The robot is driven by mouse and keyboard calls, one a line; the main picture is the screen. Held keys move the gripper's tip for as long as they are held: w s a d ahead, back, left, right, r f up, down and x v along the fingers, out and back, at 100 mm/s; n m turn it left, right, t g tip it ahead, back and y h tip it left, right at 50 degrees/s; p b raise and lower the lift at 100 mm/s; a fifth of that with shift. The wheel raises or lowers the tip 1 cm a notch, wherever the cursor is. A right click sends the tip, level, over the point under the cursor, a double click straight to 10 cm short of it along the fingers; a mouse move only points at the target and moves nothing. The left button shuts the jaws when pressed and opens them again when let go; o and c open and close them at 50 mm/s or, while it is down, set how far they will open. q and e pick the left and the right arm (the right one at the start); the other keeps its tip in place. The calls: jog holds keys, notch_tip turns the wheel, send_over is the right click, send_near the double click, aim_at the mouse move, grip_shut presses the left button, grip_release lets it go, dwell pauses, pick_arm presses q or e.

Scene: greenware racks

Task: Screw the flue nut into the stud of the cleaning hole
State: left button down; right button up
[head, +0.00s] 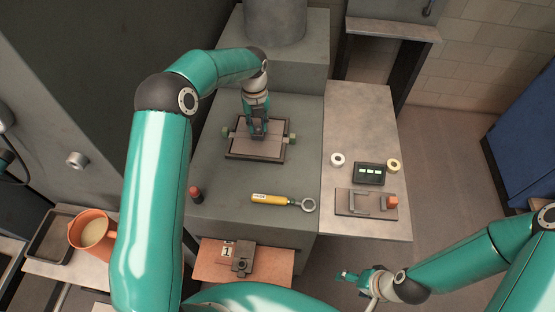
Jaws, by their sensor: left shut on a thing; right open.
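My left gripper (258,135) points down at the middle of a framed cover plate (270,152) on the grey top. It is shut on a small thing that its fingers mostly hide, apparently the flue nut. The stud is hidden beneath the fingers. Pale greenish knobs stand at the plate's left edge (226,133) and right edge (292,138). My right gripper (352,277) is open and empty at lower right, over the floor and away from the plate.
A yellow-handled tool with a ring end (273,199) and a red-topped black item (195,194) lie on the grey top (222,180). The right-hand table holds a dark display box (369,173), two rings and a brown tray (352,211). An orange jug (92,232) stands at left.

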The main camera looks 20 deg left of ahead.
pick_arm(q)
jog(key=c, duration=0.9)
grip_release()
jog(key=shift+o, duration=0.2)
jog(key=shift+d, duration=0.1)
